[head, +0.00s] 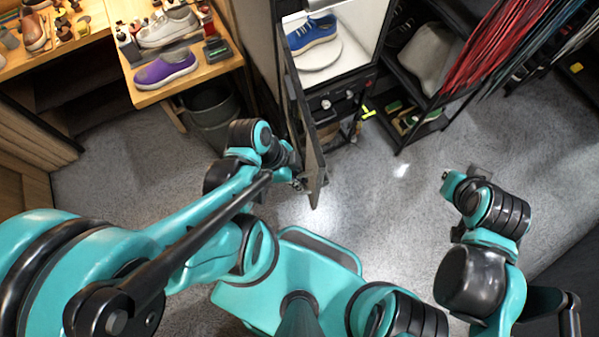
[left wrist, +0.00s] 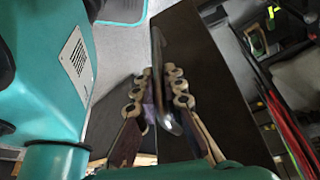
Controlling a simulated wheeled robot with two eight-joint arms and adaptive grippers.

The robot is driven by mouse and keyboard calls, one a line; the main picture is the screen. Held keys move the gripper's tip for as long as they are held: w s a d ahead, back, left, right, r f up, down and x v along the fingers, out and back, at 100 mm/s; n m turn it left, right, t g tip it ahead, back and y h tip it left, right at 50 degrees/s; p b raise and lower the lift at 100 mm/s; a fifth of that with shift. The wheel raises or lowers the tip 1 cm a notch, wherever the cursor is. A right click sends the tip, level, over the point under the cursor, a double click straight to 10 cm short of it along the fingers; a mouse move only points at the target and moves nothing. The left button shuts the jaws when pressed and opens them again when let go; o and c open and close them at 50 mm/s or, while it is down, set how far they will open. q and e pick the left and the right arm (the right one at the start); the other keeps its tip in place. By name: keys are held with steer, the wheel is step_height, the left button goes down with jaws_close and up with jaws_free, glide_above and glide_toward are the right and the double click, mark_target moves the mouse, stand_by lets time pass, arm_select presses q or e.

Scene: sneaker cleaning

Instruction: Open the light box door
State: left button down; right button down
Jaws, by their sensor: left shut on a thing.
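The light box (head: 352,72) stands at the top centre of the head view. Its dark door (head: 308,135) is swung out toward me and shows almost edge-on, leaving the lit white inside in view. A blue sneaker (head: 312,33) sits inside on a round white stand (head: 318,55). My left gripper (head: 298,184) is at the door's near free edge. In the left wrist view its fingers (left wrist: 158,76) are closed around the door's handle (left wrist: 158,60), beside the dark door panel (left wrist: 212,75). My right gripper (head: 462,182) is over open floor, apart from the door; its fingers are unclear.
A wooden bench (head: 190,80) with a purple shoe (head: 166,69) and a grey bin (head: 213,108) stands left of the door. A dark rack (head: 408,95) stands to the right, with red hanging cords (head: 505,55) beyond it. The grey floor in front is clear.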

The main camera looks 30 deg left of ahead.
arm_select(q)
steer(key=shift+w, duration=0.15)
steer(key=c, duration=1.9)
jaws_free()
steer(key=shift+r, duration=0.1)
steer(key=shift+v, duration=5.95)
